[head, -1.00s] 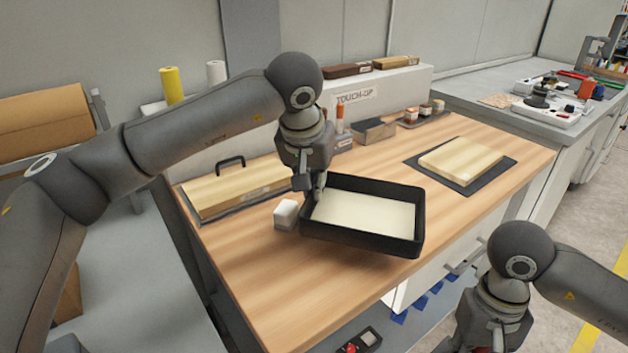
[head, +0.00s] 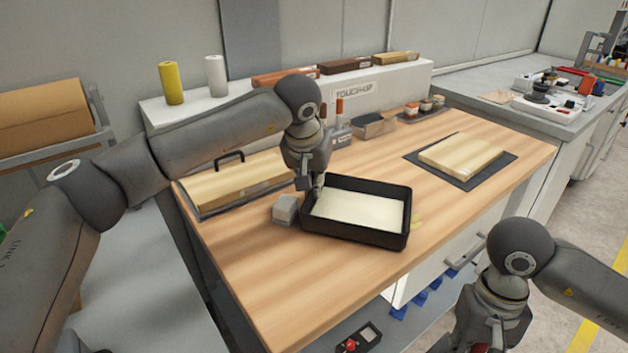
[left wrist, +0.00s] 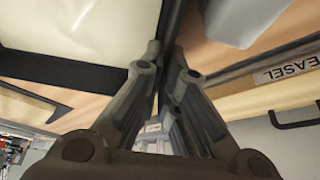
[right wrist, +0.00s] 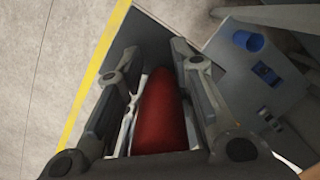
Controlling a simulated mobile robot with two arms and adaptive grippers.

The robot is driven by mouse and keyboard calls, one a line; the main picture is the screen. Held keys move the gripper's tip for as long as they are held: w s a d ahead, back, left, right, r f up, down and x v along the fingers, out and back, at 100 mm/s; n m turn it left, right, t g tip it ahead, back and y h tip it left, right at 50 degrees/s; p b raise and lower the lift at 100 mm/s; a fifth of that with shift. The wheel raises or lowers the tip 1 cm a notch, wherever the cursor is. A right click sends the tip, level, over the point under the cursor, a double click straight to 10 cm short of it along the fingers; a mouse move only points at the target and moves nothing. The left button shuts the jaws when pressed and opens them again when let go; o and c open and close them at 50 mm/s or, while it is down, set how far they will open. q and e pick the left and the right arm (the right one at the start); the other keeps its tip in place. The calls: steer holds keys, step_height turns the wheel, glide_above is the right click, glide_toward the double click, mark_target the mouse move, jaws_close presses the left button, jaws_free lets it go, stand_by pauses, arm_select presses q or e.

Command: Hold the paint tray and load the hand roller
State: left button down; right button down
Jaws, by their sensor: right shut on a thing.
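The black paint tray (head: 402,225) sits on the wooden bench and holds a flat pale cream layer. My left gripper (head: 316,188) is at the tray's left end. In the left wrist view my left gripper's fingertips (left wrist: 167,50) are close together on either side of the tray's dark wall. My right gripper (right wrist: 152,58) is shut on the red handle (right wrist: 161,115) of what looks like the hand roller, away from the bench at the lower right of the head view. The roller's working end is not clearly visible.
A small grey-white block (head: 285,210) stands close to the tray's left side. A pale board on a dark mat (head: 420,160) lies to the right. The bench front (head: 270,290) is clear.

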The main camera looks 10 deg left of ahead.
arm_select(q)
steer(key=shift+f, duration=0.45)
stand_by(1.1)
steer(key=c, duration=1.6)
jaws_free()
steer(key=shift+o, duration=0.2)
jaws_close()
